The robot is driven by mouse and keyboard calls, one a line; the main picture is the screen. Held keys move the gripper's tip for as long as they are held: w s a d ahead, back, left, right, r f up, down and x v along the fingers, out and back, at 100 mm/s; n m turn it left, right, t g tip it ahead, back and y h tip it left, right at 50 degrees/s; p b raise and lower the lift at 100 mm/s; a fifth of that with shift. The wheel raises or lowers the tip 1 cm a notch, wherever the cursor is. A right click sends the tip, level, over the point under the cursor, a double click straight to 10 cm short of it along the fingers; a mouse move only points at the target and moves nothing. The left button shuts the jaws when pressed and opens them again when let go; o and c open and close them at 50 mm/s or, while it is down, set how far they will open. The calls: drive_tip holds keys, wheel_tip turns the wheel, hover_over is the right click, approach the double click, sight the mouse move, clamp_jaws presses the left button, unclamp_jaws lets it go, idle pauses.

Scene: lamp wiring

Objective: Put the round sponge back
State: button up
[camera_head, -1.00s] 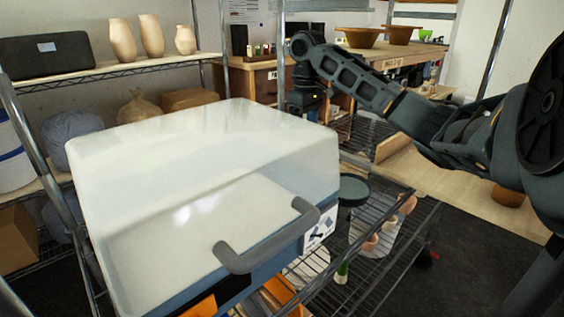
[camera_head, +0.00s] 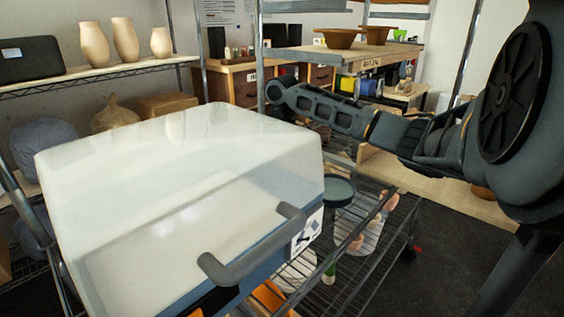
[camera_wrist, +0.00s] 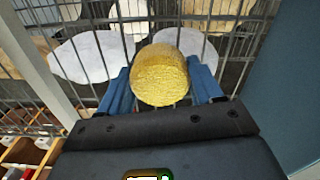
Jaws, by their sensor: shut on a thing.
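The round sponge (camera_wrist: 160,76) is yellow, rough and roughly cylindrical, and shows only in the wrist view. My gripper (camera_wrist: 161,88) is shut on it, with a blue finger at each side. The sponge is held above a wire rack shelf. In the head view my arm reaches in from the right, and its far end is hidden behind the white-lidded box, so neither the gripper nor the sponge shows there.
A large box with a translucent white lid (camera_head: 180,160) and grey handle stands close in front. A wire shelf (camera_head: 345,270) with pale round pieces is to its right. White discs (camera_wrist: 85,57) lie below the sponge.

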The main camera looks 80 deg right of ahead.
drive_tip(key=shift+f, duration=0.1)
drive_tip(key=o, duration=0.9)
wheel_tip(320, 180, up, 12)
drive_tip(key=shift+r, duration=0.15)
idle(0.3)
